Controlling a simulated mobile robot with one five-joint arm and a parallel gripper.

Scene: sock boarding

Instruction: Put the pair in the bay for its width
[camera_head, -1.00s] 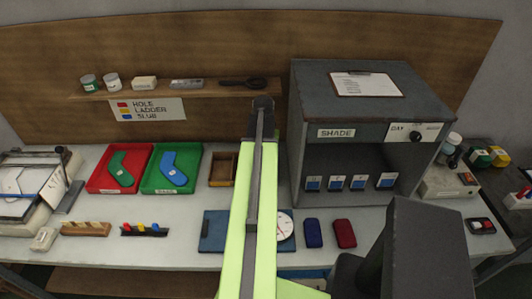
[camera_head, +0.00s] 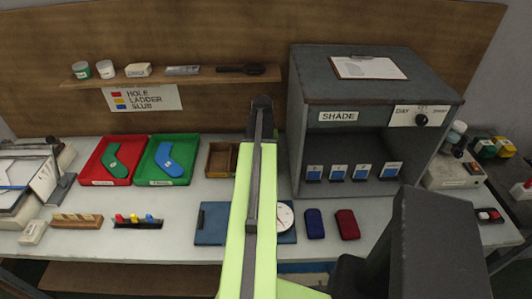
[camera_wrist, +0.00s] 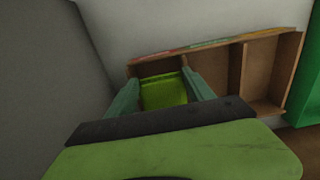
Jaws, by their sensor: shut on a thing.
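In the wrist view, my gripper (camera_wrist: 162,96) has its two green fingers on either side of a yellow-green pair (camera_wrist: 163,93), and is shut on it. The pair is at the left-end bay of a wooden divided box (camera_wrist: 235,75); I cannot tell whether it rests on the bay floor. The other bays in view look empty. A coloured strip runs along the box's far edge. In the head view the box (camera_head: 221,159) shows only in part, as my arm covers its right side and hides the gripper and pair.
The grey shade cabinet (camera_head: 375,95) stands right of the box. A green tray (camera_head: 150,177) and a red tray (camera_head: 98,177), each with a sock-shaped piece, are to its left. A blue board (camera_head: 213,225) and blue (camera_head: 315,224) and red (camera_head: 347,224) items lie in front.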

